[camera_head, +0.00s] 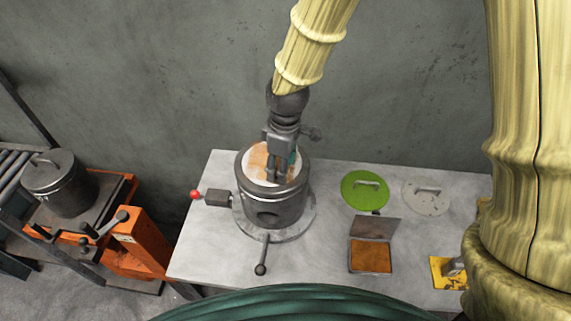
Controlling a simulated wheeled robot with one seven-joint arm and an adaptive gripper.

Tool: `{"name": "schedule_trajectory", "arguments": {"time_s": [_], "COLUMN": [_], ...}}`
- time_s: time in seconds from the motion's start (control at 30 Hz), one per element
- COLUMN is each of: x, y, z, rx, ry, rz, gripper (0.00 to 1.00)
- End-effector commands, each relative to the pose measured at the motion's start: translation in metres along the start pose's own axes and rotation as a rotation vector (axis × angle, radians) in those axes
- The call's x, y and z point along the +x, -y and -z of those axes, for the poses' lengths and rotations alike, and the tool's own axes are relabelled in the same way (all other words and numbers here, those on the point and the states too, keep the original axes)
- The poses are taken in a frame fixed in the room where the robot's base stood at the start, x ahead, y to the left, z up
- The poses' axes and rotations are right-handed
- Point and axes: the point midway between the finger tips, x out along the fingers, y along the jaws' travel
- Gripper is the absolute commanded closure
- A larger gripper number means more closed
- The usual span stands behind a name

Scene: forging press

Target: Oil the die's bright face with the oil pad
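The die (272,209) is a dark grey cylinder on a round base on the table. Its bright face (254,177) is on top, pale with an orange-brown patch (258,158) toward the back left. My gripper (276,178) points down over this face, its fingers close together. A teal edge (293,158) shows just right of the fingers; it looks like the oil pad held in them, mostly hidden by my gripper. I cannot tell whether the pad touches the face. An open shallow box (372,257) with an orange-brown inside lies to the right.
A green disc with a handle (364,189), a grey disc with a handle (426,196) and a yellow pad (442,272) lie on the table (325,262). A red-knobbed lever (196,195) and a front lever (262,267) stick out from the die. An orange stand (142,240) and lidded pot (61,186) are left.

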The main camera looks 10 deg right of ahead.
Motion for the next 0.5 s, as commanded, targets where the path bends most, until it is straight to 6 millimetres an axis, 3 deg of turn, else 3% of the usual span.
{"name": "schedule_trajectory", "arguments": {"time_s": [0.5], "x": [0.004], "y": [0.006], "z": [0.027], "rx": [0.000], "ry": [0.000], "rz": [0.001], "gripper": [0.77]}}
